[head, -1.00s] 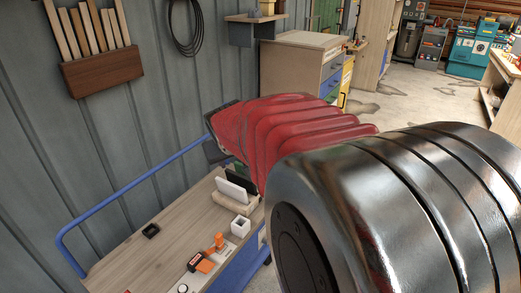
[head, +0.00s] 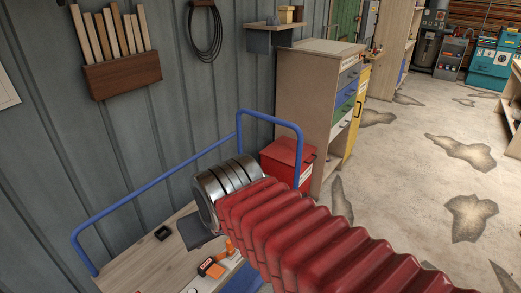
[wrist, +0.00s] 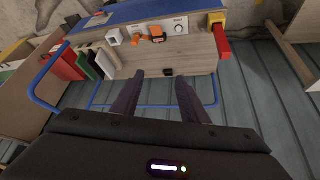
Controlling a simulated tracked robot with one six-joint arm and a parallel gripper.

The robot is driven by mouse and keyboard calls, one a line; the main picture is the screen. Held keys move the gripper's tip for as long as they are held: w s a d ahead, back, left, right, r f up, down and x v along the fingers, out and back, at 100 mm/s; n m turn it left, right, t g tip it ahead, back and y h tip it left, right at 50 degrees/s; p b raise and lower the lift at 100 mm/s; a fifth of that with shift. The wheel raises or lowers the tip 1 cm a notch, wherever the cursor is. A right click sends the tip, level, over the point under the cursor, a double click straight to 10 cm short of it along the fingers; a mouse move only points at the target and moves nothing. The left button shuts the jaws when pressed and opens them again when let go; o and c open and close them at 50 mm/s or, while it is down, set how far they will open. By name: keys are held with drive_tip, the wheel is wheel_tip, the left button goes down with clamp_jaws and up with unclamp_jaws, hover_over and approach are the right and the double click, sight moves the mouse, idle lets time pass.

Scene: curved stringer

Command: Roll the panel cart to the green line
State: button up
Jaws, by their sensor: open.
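The cart has a pale wooden deck (head: 140,262) and a blue tube rail (head: 150,190) along the corrugated wall. In the wrist view, its deck (wrist: 195,60) carries a black square piece, an orange device (wrist: 152,33), a white cube (wrist: 113,37) and a round dial. My gripper (head: 203,240) is partly visible in the head view, above the deck and largely hidden by my arm. In the wrist view, my open gripper (wrist: 160,76) has its two dark fingers apart over the rail side, with the rail (wrist: 100,106) crossing behind them. Nothing is held. No green line shows.
A red box (head: 287,160) stands by the rail's far end, in front of a wooden drawer cabinet (head: 305,90). The corrugated wall (head: 50,150) is close behind the cart. Stained concrete floor (head: 420,190) lies open at right.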

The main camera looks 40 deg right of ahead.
drive_tip(key=shift+n+y, duration=0.4)
drive_tip(key=shift+y, duration=0.1)
drive_tip(key=s+a, duration=0.1)
drive_tip(key=s, duration=0.1)
drive_tip(key=s+a+f, duration=0.1)
drive_tip(key=s+a, duration=0.1)
drive_tip(key=shift+s+a+f, duration=0.1)
drive_tip(key=shift+s+a, duration=0.1)
drive_tip(key=shift+c, duration=0.4)
